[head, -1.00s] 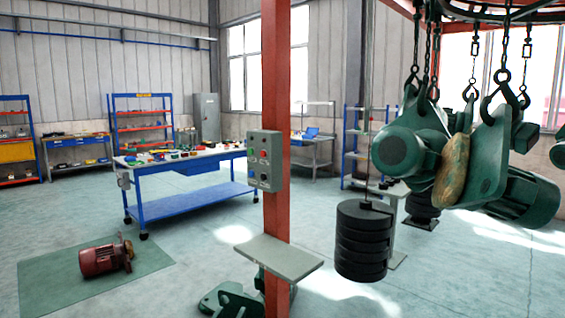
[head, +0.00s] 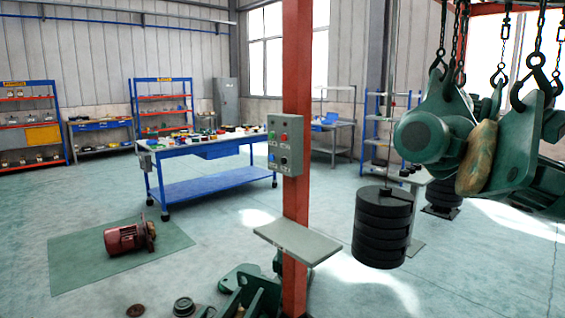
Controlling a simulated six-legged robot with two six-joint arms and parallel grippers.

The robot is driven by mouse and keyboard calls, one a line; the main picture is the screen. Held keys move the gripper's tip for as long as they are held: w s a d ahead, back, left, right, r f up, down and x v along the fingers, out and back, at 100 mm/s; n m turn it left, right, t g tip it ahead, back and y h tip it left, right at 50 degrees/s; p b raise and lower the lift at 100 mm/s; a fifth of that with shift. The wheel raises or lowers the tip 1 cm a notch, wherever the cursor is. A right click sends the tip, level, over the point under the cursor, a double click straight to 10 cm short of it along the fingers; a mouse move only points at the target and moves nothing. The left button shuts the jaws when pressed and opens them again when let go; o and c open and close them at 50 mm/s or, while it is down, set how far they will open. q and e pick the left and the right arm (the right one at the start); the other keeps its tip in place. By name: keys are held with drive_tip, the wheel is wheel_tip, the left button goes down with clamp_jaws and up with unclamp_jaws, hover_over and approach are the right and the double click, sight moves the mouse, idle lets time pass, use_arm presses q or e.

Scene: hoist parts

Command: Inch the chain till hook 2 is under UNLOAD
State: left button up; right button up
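Several hooks on chains hang at the upper right with green hoist parts on them. One hook (head: 516,95) holds a green plate (head: 515,150), and a green motor (head: 422,137) hangs to its left with a tan lump (head: 477,158) between them. I cannot read any hook number or an UNLOAD sign. Neither of my grippers shows in the head view.
A grey shelf (head: 297,241) juts from the post. Black stacked weights (head: 382,228) hang to its right. A blue workbench (head: 215,190) stands behind, and a red motor (head: 127,238) lies on a green mat (head: 75,262). Green parts (head: 255,297) lie at the post's foot. Floor between mat and bench is clear.

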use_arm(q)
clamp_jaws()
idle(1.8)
